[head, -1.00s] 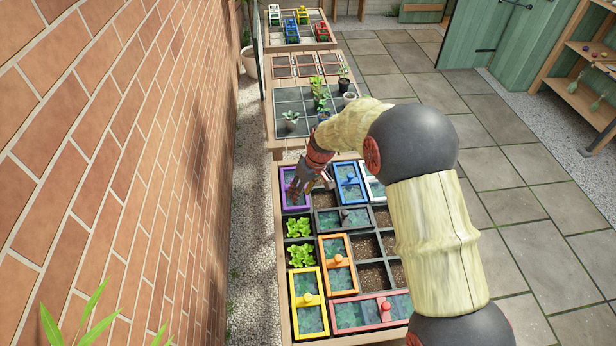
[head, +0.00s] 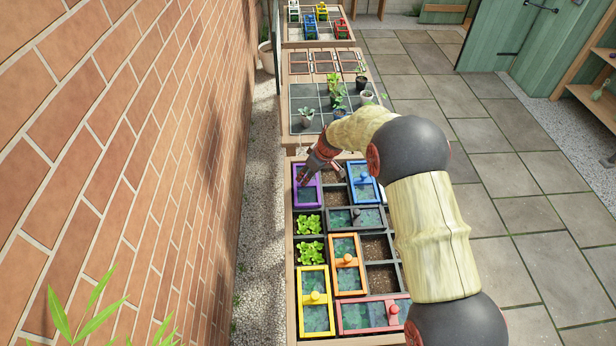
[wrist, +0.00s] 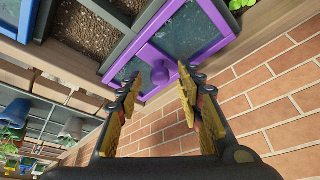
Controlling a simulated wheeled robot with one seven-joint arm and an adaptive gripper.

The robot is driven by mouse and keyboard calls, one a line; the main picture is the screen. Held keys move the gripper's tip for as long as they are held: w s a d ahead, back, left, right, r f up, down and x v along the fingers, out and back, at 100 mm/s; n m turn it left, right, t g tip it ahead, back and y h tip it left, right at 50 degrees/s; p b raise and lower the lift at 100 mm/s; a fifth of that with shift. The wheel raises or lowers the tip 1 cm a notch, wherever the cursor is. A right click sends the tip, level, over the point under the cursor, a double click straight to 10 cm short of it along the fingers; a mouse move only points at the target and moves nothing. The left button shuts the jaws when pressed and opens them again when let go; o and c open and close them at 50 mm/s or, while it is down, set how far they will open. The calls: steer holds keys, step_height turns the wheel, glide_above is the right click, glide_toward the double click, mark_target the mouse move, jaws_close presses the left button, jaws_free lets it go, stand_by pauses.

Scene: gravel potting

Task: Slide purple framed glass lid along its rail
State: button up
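The purple framed glass lid (head: 307,197) is at the far left corner of the planter box. In the wrist view the purple lid (wrist: 186,35) shows its glass panes and a purple knob (wrist: 160,74) on its crossbar. My gripper (head: 304,178) is over the lid in the head view, partly hiding it. In the wrist view my gripper (wrist: 160,84) is open, with the knob in line with the gap between its two fingers. I cannot tell whether the fingertips are level with the knob. The knob is hidden in the head view.
The blue lid (head: 363,184) lies to the right, past a soil cell (head: 334,196). Grey, orange (head: 347,264), yellow (head: 315,301) and red (head: 370,315) lids and leafy plants (head: 309,224) fill nearer cells. A brick wall (head: 150,150) runs along the left.

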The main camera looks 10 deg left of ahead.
steer(key=shift+a+f, duration=0.15)
steer(key=shift+f, duration=0.15)
steer(key=shift+c, duration=0.4)
jaws_close()
stand_by(0.4)
